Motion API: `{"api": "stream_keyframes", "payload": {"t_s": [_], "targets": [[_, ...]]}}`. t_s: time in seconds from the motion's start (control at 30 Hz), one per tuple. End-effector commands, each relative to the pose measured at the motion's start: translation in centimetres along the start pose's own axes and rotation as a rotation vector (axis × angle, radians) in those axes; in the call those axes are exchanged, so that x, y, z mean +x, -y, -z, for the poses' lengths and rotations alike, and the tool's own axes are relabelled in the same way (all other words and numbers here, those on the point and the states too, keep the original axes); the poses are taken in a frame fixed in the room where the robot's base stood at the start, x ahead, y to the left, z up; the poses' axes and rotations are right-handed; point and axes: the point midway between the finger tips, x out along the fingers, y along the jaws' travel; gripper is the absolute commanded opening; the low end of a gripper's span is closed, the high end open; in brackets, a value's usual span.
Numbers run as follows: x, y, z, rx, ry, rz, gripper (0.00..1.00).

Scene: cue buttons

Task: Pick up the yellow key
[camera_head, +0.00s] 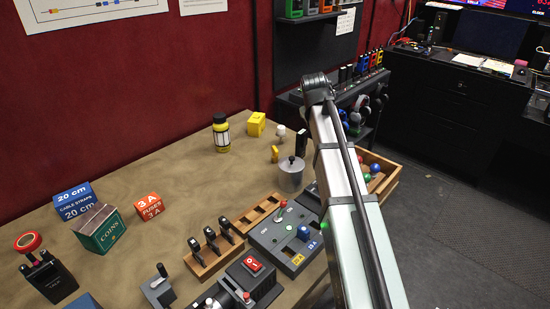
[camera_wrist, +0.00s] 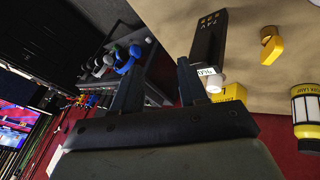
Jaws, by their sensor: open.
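A small yellow piece (camera_head: 274,154) stands on the tan table near its far right part, left of a black upright block (camera_head: 302,142). It also shows at the upper right of the wrist view (camera_wrist: 271,46); I cannot tell its shape well enough to call it a key. Small yellow items (camera_head: 375,60) also hang among coloured ones on the dark rack behind. My gripper (camera_wrist: 157,80) is open, with nothing visible between its fingers. The black block (camera_wrist: 208,40) is beyond the right finger in the wrist view. In the head view, my arm hides the gripper.
A wooden crate (camera_head: 390,181) holds coloured balls. The table's middle is clear.

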Motion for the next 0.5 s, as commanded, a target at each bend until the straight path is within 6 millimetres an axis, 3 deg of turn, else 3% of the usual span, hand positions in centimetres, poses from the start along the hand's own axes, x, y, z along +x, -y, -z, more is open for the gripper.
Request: {"api": "stream_keyframes", "payload": {"t_s": [0.03,0.1,0.2,0.37,0.5], "targets": [[-1.4,2.7,1.2,0.037,-0.009,0.075,0.43],[-3.0,5.8,2.1,0.085,-0.007,0.17,0.43],[-4.9,9.0,3.0,0.13,0.0,0.271,0.43],[-6.2,11.5,3.5,0.16,0.015,0.349,0.43],[-5.2,12.2,3.6,0.165,0.017,0.358,0.43]]}}
